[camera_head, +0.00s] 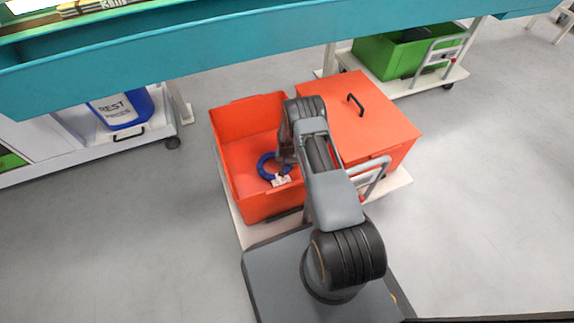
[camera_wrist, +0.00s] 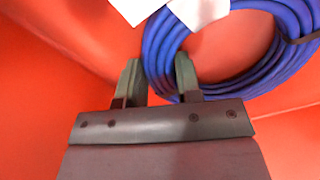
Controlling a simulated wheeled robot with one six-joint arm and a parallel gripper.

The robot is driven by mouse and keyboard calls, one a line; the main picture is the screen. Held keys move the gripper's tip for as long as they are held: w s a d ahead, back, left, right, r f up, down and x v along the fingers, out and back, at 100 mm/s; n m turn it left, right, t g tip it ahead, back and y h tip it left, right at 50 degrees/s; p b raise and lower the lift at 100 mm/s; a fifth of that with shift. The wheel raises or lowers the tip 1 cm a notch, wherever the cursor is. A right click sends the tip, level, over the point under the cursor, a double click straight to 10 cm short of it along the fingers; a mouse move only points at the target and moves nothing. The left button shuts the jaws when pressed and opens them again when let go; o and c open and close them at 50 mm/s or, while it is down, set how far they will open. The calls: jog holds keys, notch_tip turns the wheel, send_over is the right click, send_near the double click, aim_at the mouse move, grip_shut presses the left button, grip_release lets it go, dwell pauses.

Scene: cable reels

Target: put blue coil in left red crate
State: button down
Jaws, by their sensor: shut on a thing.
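The blue coil (camera_head: 266,167) is inside the left red crate (camera_head: 243,190), which is open at the top. My gripper (camera_head: 284,167) reaches down into this crate and is shut on the coil's side. In the wrist view the blue coil (camera_wrist: 163,45) passes between the two fingertips of my gripper (camera_wrist: 158,75), with red crate surfaces (camera_wrist: 50,70) around it. A white tag (camera_wrist: 198,10) hangs on the coil. Whether the coil touches the crate floor I cannot tell.
A second red crate with a closed lid and black handle (camera_head: 385,125) stands right beside the open one, both on a white cart (camera_head: 400,180). A teal shelf edge (camera_head: 200,50) crosses behind. A green crate (camera_head: 385,58) and a blue-white container (camera_head: 120,108) stand farther back. Grey floor is free at the left.

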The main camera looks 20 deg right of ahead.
jog(key=shift+f, duration=0.15)
jog(key=c, duration=0.8)
grip_release()
